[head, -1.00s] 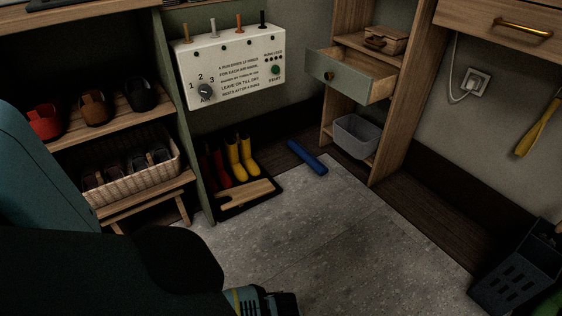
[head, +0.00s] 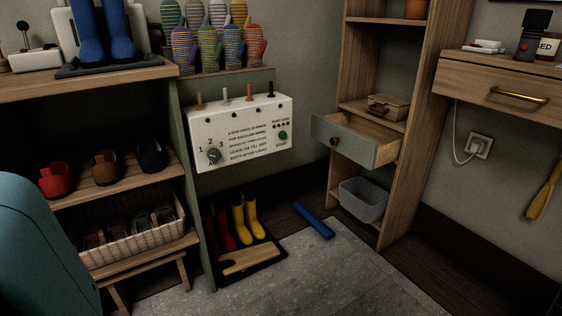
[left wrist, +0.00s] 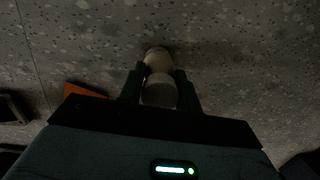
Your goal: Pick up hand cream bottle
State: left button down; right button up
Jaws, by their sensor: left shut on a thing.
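In the left wrist view, my left gripper (left wrist: 159,82) is shut on a pale, rounded bottle (left wrist: 158,90), which I take to be the hand cream bottle. The fingers press on it from both sides. It is held over a grey speckled floor, and the view is too dark to read any label or to tell its height. In the head view neither gripper shows.
An open drawer (head: 358,143) sticks out of the wooden shelf unit, above a grey bin (head: 363,199). A blue roll (head: 314,222) lies on the floor beside the boot tray (head: 254,262). Shoes and a wicker basket (head: 134,246) fill the left rack. Grey floor is free in front.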

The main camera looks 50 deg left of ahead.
pick_arm(q)
jog(key=shift+r, duration=0.1)
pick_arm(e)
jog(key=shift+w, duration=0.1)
